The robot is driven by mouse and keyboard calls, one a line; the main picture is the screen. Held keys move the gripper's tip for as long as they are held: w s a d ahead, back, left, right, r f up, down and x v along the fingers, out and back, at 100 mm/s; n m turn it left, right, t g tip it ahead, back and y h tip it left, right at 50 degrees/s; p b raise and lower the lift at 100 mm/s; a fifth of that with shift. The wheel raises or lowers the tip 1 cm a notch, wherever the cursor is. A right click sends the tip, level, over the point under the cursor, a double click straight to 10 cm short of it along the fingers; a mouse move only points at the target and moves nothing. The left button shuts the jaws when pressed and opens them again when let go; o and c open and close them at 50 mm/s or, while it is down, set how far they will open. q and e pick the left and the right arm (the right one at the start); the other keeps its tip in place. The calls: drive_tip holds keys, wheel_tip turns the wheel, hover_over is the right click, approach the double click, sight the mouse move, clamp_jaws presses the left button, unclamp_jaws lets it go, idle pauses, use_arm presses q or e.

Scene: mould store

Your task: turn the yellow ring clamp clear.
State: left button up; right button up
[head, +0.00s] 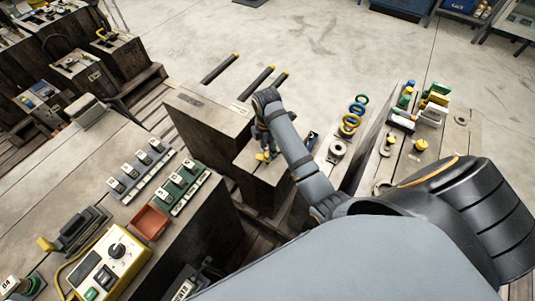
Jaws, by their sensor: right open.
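My right arm reaches in from the lower right. My right gripper (265,150) points down over the top of a grey block (258,176) in the middle of the view, with its jaws open. A small yellow piece (263,157) shows at the fingertips; it may be the yellow ring clamp, but it is partly covered, and I cannot tell whether the fingers touch it. My left gripper is not in view.
Three dark rods with yellow tips (256,84) stick out behind the middle block. At left, a bench holds grey and green switch rows (183,188), a red tray (150,222) and a yellow control box (112,258). Yellow and green fittings (434,104) crowd the right block. Floor behind is open.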

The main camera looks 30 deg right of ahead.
drive_tip(key=shift+s+f, duration=0.1)
drive_tip(key=shift+f, duration=0.75)
